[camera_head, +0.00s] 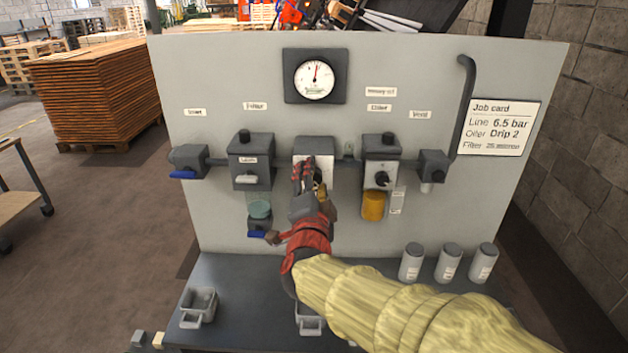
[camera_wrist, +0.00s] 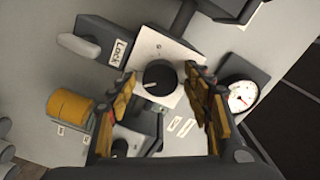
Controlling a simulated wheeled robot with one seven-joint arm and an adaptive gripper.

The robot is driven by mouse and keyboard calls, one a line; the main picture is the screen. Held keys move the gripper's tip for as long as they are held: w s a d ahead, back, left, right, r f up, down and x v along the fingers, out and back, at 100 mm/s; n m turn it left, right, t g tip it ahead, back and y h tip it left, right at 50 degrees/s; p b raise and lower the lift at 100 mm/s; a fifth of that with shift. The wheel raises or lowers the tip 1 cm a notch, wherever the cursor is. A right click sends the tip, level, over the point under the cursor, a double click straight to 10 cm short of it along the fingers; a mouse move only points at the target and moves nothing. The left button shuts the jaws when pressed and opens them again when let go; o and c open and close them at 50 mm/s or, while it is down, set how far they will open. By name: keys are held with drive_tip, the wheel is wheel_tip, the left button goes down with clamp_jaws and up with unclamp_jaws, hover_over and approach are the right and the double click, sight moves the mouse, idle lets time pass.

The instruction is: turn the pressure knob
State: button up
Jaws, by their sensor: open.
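The pressure knob (camera_wrist: 160,77) is a dark round knob with a pale mark, on a white-faced block in the wrist view. In the head view I see the top of that block (camera_head: 314,146) at the panel's middle, but my gripper hides the knob. My gripper (camera_head: 309,180) is in front of the block. In the wrist view my gripper (camera_wrist: 163,92) is open, with one yellow-padded finger on each side of the knob; I cannot tell whether they touch it. The round pressure gauge (camera_head: 315,78) is above, its needle near the top.
The job card (camera_head: 496,127) reads Line 6.5 bar, Oiler Drip 2. The filter block (camera_head: 250,157) with a Lock label is left, the oiler block (camera_head: 381,165) with its amber bowl (camera_head: 373,206) right. Grey canisters (camera_head: 448,263) and a small tray (camera_head: 199,306) stand on the shelf.

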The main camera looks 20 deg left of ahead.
drive_tip(key=v, duration=1.2)
